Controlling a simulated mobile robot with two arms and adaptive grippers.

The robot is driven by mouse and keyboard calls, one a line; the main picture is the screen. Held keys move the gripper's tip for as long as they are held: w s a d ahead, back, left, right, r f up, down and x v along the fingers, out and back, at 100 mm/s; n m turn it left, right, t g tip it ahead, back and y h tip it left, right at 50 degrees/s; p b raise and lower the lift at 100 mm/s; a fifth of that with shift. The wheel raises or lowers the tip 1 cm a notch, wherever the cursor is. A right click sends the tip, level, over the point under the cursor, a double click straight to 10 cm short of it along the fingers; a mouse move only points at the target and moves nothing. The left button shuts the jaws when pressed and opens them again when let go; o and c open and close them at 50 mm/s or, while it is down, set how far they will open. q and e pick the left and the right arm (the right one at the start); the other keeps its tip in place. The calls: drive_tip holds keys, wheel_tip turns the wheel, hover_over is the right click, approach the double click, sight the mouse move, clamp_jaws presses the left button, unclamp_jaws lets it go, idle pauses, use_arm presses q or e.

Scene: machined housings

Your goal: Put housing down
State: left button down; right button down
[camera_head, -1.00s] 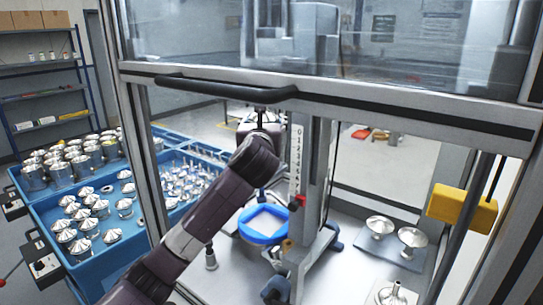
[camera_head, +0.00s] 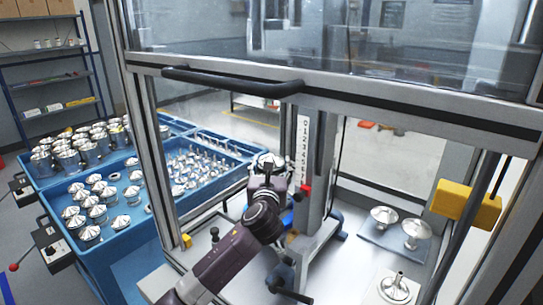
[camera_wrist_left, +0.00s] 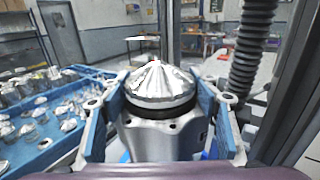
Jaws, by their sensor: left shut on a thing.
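My left gripper (camera_head: 270,178) is inside the machine enclosure, in front of the grey column with the number scale. It is shut on a shiny metal housing (camera_head: 268,160) with a conical top. In the left wrist view the housing (camera_wrist_left: 155,90) stands upright between the two blue-grey fingers, cone up. A bit of blue shows low beside the housing in the wrist view. The blue round holder with the white centre is mostly hidden behind my arm in the head view. I cannot tell whether the housing touches it. My right gripper is not in view.
Blue trays (camera_head: 110,247) with several housings stand at the left. The raised door's black handle (camera_head: 232,82) and frame are above my arm.

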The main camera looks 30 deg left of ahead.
use_arm(q)
drive_tip(key=shift+f, duration=1.45)
drive_tip(key=c, duration=1)
unclamp_jaws()
drive_tip(key=shift+f, duration=0.25)
drive_tip(key=shift+s+d, duration=0.1)
drive_tip(key=shift+s, duration=0.05)
drive_tip(key=shift+s+d, duration=0.25)
drive_tip(key=shift+s, duration=0.2)
drive_tip(key=b+v, duration=0.2)
drive_tip(key=v, duration=0.9)
